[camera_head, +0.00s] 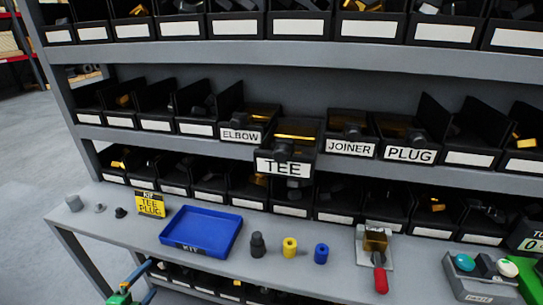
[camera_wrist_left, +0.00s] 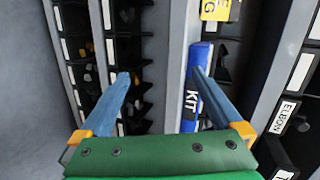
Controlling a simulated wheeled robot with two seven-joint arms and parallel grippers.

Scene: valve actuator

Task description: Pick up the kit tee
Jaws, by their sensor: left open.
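The bin labelled TEE (camera_head: 285,168) sticks out from the middle shelf in the head view. It holds dark and brass-coloured fittings; single tees are hard to tell apart. A yellow card (camera_head: 150,204) reading KIT, TEE, PLUG stands on the bench. The blue KIT tray (camera_head: 190,246) beside it looks empty; its edge also shows in the left wrist view (camera_wrist_left: 189,118). My left gripper (camera_head: 154,276) is low at the bench's front edge, left of and below the tray. Its blue fingers are apart and empty in the left wrist view (camera_wrist_left: 162,76). My right gripper is not in view.
ELBOW (camera_head: 240,135), JOINER (camera_head: 350,149) and PLUG (camera_head: 410,154) bins flank the TEE bin. A dark fitting (camera_head: 258,245), a yellow cylinder (camera_head: 290,247) and a blue one (camera_head: 321,253) stand right of the tray. A red-handled fixture (camera_head: 380,280) and a button box (camera_head: 482,290) are farther right.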

